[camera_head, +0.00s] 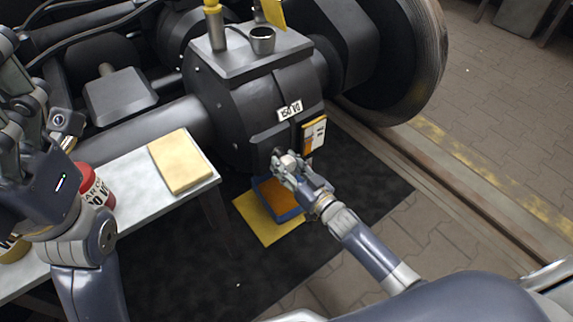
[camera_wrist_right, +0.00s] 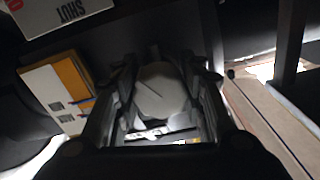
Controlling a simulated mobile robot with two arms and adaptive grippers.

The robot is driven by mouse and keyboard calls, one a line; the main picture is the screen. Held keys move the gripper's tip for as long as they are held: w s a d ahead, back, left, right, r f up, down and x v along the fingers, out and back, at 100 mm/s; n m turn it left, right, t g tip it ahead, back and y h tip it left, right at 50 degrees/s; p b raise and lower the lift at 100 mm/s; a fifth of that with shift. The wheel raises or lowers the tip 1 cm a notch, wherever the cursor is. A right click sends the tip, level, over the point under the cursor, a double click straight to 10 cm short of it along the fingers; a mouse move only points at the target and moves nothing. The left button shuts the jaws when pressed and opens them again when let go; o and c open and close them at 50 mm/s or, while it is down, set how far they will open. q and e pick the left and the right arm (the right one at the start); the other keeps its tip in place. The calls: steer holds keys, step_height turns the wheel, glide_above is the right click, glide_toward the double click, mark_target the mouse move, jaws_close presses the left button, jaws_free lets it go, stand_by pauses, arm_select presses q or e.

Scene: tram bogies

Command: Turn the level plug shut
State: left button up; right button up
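The level plug (camera_wrist_right: 162,95) is a pale round head with a dark line across it, in the middle of the right wrist view. My right gripper (camera_wrist_right: 160,88) has a finger on each side of the plug, close against it. In the head view my right gripper (camera_head: 287,160) is at the lower front of the black gearbox housing (camera_head: 240,120), and its fingers mostly hide the plug.
An orange and white card (camera_head: 313,133) is on the housing beside my right gripper. A blue tray (camera_head: 278,200) lies below on a yellow mat (camera_head: 258,224). A table (camera_head: 140,205) with a yellow cloth (camera_head: 180,160) and a red jar (camera_head: 94,186) stands left. A large wheel (camera_head: 425,60) is right.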

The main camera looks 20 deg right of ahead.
steer(key=shift+c, duration=0.7)
